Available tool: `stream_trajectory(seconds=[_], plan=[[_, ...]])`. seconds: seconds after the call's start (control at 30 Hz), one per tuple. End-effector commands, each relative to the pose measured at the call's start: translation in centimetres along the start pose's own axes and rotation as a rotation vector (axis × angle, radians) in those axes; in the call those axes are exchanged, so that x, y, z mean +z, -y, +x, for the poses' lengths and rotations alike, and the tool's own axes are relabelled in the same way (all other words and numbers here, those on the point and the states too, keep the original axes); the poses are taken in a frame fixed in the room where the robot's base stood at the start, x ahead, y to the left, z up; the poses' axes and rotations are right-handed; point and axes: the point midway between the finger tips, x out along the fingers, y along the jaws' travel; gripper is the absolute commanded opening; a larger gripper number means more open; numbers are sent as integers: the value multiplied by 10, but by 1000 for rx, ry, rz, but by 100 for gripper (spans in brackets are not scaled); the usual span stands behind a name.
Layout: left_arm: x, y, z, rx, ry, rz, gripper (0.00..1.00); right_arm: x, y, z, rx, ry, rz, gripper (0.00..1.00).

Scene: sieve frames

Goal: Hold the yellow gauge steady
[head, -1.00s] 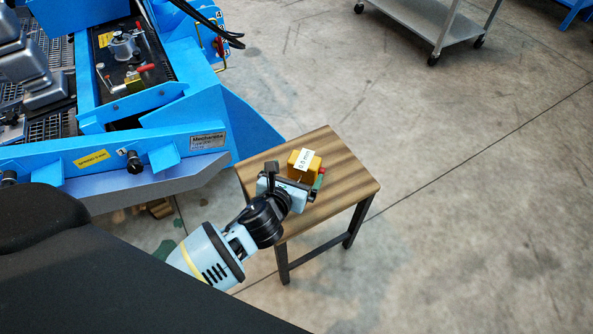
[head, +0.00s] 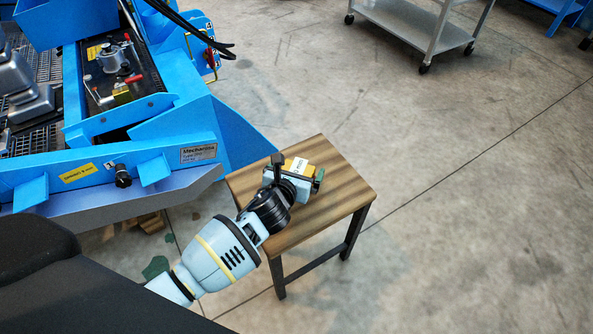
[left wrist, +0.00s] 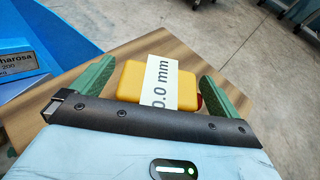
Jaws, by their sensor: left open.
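The yellow gauge (head: 311,170) sits on the wooden stool top and carries a white label. In the left wrist view the gauge (left wrist: 130,82) is a rounded yellow block, its label ending in "0 mm", with a red part at its right edge. My left gripper (head: 299,172) is open at the gauge, partly covering it in the head view. In the left wrist view its green fingers (left wrist: 160,82) stand on either side of the gauge, not closed on it. The gauge's near side is hidden behind the gripper body. My right gripper is not in view.
The wooden stool (head: 335,195) has dark legs and a bare right part. A blue machine (head: 190,130) with a label plate stands close at its left. A grey wheeled cart (head: 410,25) stands at the back. The concrete floor to the right is clear.

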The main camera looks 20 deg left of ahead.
Motion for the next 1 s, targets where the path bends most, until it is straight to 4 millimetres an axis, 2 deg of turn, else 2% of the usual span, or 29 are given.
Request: stream_trajectory(seconds=[0.07, 0.5, 0.8, 0.83, 1.0], plan=[[0, 0, 0, 0, 0, 0, 100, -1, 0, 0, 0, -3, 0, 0], [0, 0, 0, 0, 0, 0, 45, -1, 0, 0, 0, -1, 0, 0], [0, 0, 0, 0, 0, 0, 45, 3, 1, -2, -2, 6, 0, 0], [0, 0, 0, 0, 0, 0, 73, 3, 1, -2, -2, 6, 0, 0], [0, 0, 0, 0, -1, 0, 51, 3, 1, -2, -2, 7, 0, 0]])
